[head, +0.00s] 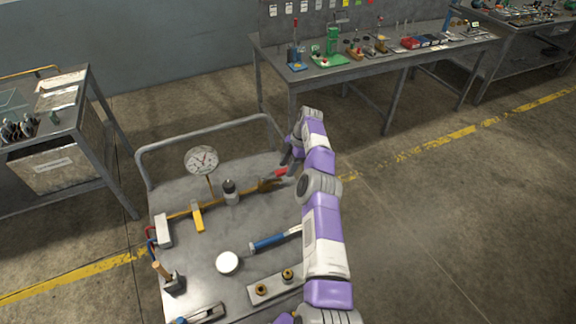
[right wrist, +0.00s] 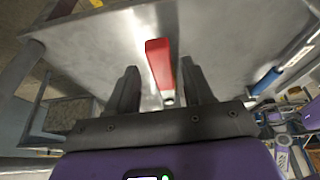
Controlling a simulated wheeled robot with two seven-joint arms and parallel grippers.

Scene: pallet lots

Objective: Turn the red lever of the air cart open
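The air cart (head: 225,130) is a grey metal-topped trolley with a brass pipe (head: 225,200) across it. The red lever (head: 279,172) is at the right end of the pipe, partly hidden by my right gripper (head: 290,160). In the right wrist view, the red lever (right wrist: 159,62) points away between the two dark fingers, with a visible gap on both sides. My right gripper is open and not closed on it. My left gripper is not in view.
A round gauge (head: 201,160), a dark valve fitting (head: 231,191) and a yellow lever (head: 197,216) are along the pipe. A blue-handled tool (head: 268,242) and a white disc (head: 228,262) lie nearer. A workbench (head: 375,62) stands behind. Floor to the right is clear.

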